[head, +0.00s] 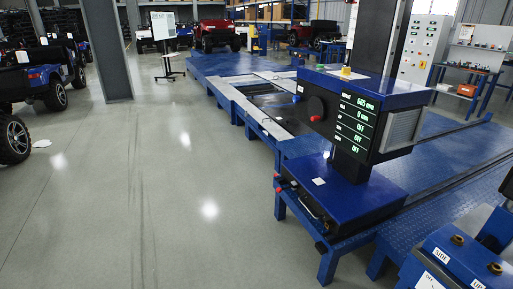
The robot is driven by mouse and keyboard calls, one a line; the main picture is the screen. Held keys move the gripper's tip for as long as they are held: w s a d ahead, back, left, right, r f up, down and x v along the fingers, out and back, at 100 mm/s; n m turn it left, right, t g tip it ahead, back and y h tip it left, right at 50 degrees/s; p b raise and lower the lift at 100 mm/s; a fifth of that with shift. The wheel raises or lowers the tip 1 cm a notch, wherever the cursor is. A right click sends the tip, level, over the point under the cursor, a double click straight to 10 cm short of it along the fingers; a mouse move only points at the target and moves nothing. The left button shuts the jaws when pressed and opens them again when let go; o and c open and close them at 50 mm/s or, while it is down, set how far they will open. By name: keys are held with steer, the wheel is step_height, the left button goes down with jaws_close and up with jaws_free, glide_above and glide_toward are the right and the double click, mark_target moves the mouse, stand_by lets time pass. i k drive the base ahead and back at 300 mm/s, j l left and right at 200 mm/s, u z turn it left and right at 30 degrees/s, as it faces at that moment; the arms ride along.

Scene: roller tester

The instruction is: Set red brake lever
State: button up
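No part is clearly readable as the red brake lever. A small red knob (315,118) sticks out of the front of the blue display unit (368,87), below a round black part (317,106). Small red parts (279,176) also show at the left end of the blue lower base (355,200), near a thin dark bar along its side. They are too small to tell which one is a lever or how it is set. My gripper is not in view.
The long blue roller bed (225,65) runs back from the base. A blue control box (465,262) with brass-coloured knobs stands at bottom right. A grey column (105,50) and parked vehicles (35,85) are at left. The grey floor (140,190) between is clear.

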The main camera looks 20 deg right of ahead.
mark_target(279, 190)
steer(key=i+z, duration=0.5)
steer(key=i, duration=0.4)
steer(key=i+j+z, duration=0.1)
steer(key=i, duration=1.3)
